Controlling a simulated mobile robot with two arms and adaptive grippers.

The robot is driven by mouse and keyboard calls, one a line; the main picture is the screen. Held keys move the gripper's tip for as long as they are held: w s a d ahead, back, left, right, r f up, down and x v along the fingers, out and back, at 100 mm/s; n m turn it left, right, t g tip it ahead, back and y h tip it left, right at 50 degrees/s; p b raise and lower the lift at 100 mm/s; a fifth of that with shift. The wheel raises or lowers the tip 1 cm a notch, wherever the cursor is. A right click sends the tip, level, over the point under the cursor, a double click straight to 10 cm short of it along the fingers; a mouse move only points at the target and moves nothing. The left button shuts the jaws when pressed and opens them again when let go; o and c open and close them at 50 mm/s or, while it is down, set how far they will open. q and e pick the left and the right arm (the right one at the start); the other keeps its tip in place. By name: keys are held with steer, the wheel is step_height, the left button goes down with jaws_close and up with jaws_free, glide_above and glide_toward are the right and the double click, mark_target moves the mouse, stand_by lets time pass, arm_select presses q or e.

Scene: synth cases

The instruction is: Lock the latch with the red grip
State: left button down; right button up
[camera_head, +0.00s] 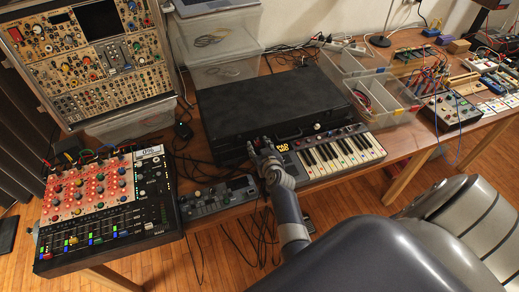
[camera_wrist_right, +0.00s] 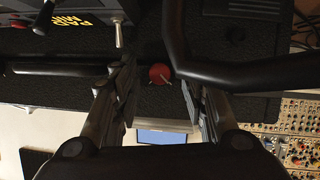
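A closed black case (camera_head: 270,100) lies on the wooden table; its dark textured surface also fills much of the right wrist view (camera_wrist_right: 240,35). My right gripper (camera_head: 264,147) is at the case's front edge, left of the small keyboard. In the right wrist view the latch's round red grip (camera_wrist_right: 159,74) shows between the two spread fingers of my right gripper (camera_wrist_right: 157,82), with a gap on both sides. A pale metal lever (camera_wrist_right: 118,36) stands to its left. I cannot tell whether the latch is locked. My left gripper is not in view.
A small keyboard (camera_head: 340,153) sits right in front of the case. A grey device (camera_head: 217,196) and a large mixer (camera_head: 105,205) stand to the left. Clear bins (camera_head: 385,97) stand right of the case. Cables lie around the case's left side.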

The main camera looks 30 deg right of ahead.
jaws_close()
